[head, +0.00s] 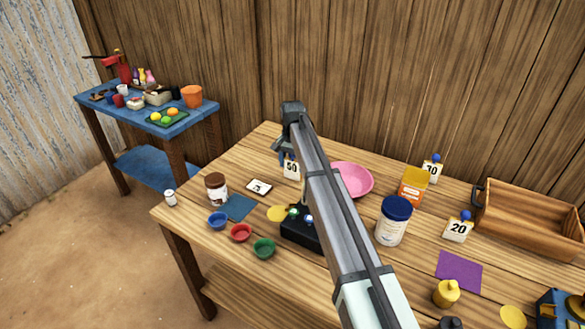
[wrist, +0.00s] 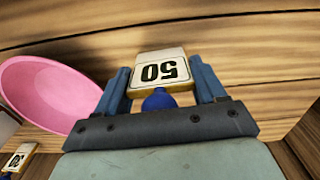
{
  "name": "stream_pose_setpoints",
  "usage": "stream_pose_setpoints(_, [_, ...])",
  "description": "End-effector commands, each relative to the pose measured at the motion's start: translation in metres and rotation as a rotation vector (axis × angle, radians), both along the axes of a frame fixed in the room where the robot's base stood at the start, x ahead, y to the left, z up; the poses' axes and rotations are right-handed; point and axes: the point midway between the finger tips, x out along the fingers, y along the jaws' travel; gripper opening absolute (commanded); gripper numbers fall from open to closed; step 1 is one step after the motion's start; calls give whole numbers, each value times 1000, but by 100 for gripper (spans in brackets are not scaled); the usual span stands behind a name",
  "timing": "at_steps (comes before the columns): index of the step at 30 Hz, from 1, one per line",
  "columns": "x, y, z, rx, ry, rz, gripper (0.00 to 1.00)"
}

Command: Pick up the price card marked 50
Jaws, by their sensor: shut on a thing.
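The price card marked 50 (head: 291,169) is a small white card with a tan edge and a blue knob. In the wrist view the card (wrist: 160,70) appears upside down, between the two blue fingers of my gripper (wrist: 163,85). My gripper (head: 283,158) is shut on it near the back left of the table. In the head view my arm hides part of the gripper. I cannot tell whether the card touches the table.
A pink bowl (head: 354,180) sits just right of my arm. A flat card marked 5 (head: 259,187), a brown-lidded jar (head: 216,187) and small coloured bowls are at the left. Cards marked 20 (head: 458,228) and 10 (head: 432,168) and a wooden crate (head: 530,217) are at the right.

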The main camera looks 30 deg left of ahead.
Motion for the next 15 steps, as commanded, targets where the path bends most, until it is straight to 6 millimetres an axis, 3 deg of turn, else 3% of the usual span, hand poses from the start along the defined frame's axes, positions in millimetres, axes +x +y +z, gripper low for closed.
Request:
stream_pose_setpoints(4, [0, 0, 0, 0, 0, 0, 41])
stream_pose_setpoints(11, [0, 0, 1, 0, 0, 0, 40])
stream_pose_setpoints(15, [0, 0, 12, 1, -1, 0, 40])
